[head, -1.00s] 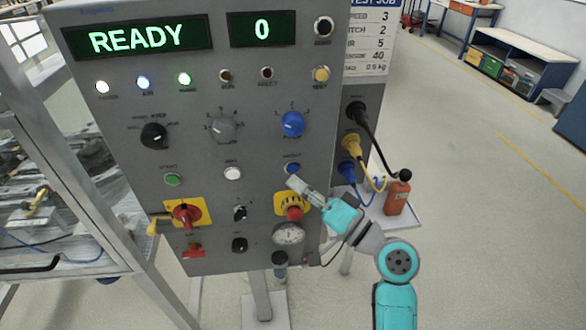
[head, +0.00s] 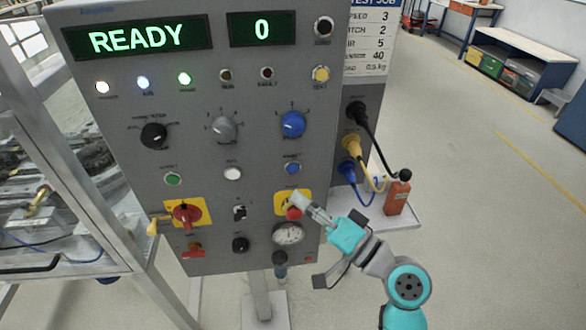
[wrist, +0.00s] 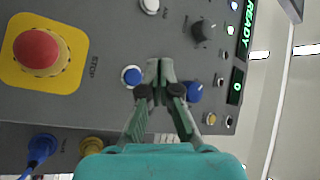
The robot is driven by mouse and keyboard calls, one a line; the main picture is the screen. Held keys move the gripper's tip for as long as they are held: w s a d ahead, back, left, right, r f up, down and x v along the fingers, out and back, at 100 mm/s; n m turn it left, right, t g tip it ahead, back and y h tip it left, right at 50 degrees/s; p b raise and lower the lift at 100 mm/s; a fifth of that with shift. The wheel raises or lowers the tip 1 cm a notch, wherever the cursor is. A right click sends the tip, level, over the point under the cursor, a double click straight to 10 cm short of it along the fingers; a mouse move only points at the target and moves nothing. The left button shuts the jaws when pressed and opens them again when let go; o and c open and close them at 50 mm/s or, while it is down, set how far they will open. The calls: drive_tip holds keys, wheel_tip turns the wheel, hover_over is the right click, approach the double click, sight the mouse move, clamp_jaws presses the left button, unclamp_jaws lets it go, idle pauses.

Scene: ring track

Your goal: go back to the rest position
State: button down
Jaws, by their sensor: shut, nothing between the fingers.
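My gripper (head: 296,199) is shut and empty in front of the lower right of the grey control panel (head: 120,100). In the head view it overlaps the red stop button (head: 294,213) on its yellow plate, partly hiding it. In the wrist view the shut fingertips (wrist: 160,65) point at the panel between a small blue button (wrist: 131,76) and a blue knob (wrist: 194,92). The red stop button (wrist: 37,50) is off to the left there. I cannot tell the gap between fingertips and panel. The display (head: 150,39) reads READY and the counter (head: 262,30) reads 0.
Black, yellow and blue cables plug into the panel's right side (head: 352,140). A metal-framed enclosure (head: 100,190) is at the left. Open floor (head: 480,200) lies to the right.

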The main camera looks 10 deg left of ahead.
drive_tip(key=shift+f, duration=0.1)
drive_tip(key=s+d+f+m+t+h, duration=0.25)
drive_tip(key=s+d+f+h, duration=0.5)
drive_tip(key=f, duration=0.45)
drive_tip(key=s+d+f+m+t+h, duration=0.25)
drive_tip(key=s+d+f+h, duration=0.45)
drive_tip(key=f, duration=0.4)
drive_tip(key=s+d+r+n+h, duration=0.1)
drive_tip(key=s+d, duration=0.3)
drive_tip(key=s, duration=0.7)
drive_tip(key=s+d+r+n+h, duration=0.2)
drive_tip(key=s+d+n, duration=0.1)
drive_tip(key=s, duration=0.9)
drive_tip(key=shift+s+d+n+g, duration=0.25)
drive_tip(key=shift+d+n+g, duration=0.05)
drive_tip(key=shift+d, duration=0.2)
